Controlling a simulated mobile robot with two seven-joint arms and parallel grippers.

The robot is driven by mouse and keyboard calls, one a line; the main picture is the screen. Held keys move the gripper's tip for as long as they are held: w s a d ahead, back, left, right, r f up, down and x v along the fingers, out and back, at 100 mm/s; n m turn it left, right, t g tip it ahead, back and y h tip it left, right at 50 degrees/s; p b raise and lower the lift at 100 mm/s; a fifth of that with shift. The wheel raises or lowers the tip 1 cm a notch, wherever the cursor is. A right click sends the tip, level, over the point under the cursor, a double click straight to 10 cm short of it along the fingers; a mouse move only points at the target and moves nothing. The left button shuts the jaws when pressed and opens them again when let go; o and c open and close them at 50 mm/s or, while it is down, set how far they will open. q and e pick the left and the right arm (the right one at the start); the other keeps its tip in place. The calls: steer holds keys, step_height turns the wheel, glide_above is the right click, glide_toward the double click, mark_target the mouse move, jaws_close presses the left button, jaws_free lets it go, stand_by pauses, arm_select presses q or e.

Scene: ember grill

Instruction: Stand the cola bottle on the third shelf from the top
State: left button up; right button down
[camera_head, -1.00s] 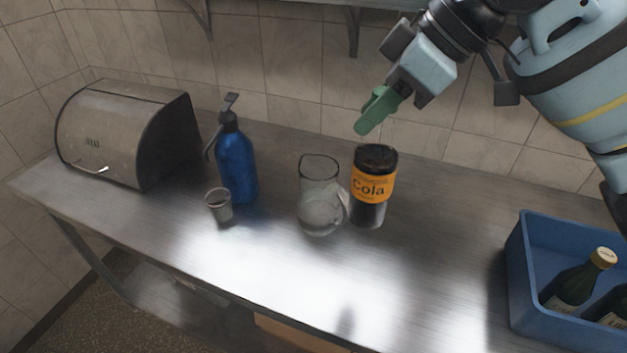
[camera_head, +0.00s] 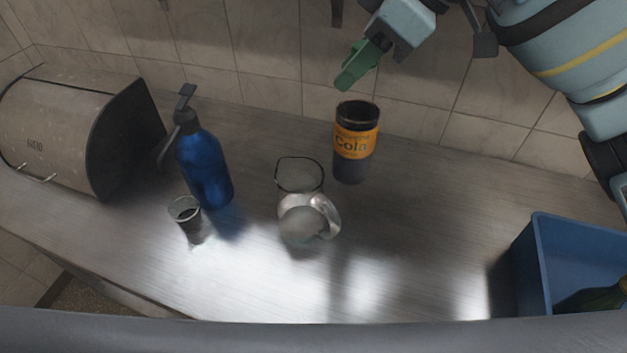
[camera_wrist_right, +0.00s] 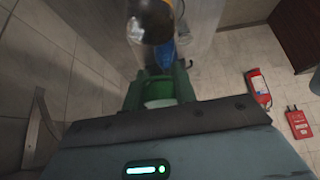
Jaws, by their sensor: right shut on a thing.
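The cola bottle (camera_head: 356,143) shows in the head view as a dark body with an orange "Cola" label, upright and raised above the steel counter. My right gripper (camera_head: 357,68) has green fingers shut at its top; the bottle's upper part is clear and hard to make out. In the right wrist view the green fingers (camera_wrist_right: 160,92) close around the neck end of the bottle (camera_wrist_right: 150,27), whose dark contents show beyond them. The shelves themselves are not visible. My left gripper is not in view.
A blue crate (camera_head: 530,265) stands at the right. A tiled wall (camera_head: 270,60) closes the back.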

mark_target(346, 161)
step_height(346, 161, down, 12)
steer(key=shift+w+r+b, duration=0.1)
steer(key=shift+b, duration=0.25)
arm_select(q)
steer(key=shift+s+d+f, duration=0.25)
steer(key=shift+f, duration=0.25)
arm_select(e)
steer(key=shift+f, duration=0.3)
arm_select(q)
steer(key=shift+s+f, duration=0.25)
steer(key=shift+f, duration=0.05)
arm_select(e)
steer(key=shift+f, duration=2.25)
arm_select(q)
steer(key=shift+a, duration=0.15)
arm_select(e)
steer(key=c, duration=1.1)
jaws_free()
steer(key=shift+f, duration=0.15)
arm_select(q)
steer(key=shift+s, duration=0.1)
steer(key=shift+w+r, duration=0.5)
arm_select(e)
steer(key=shift+v, duration=6.1)
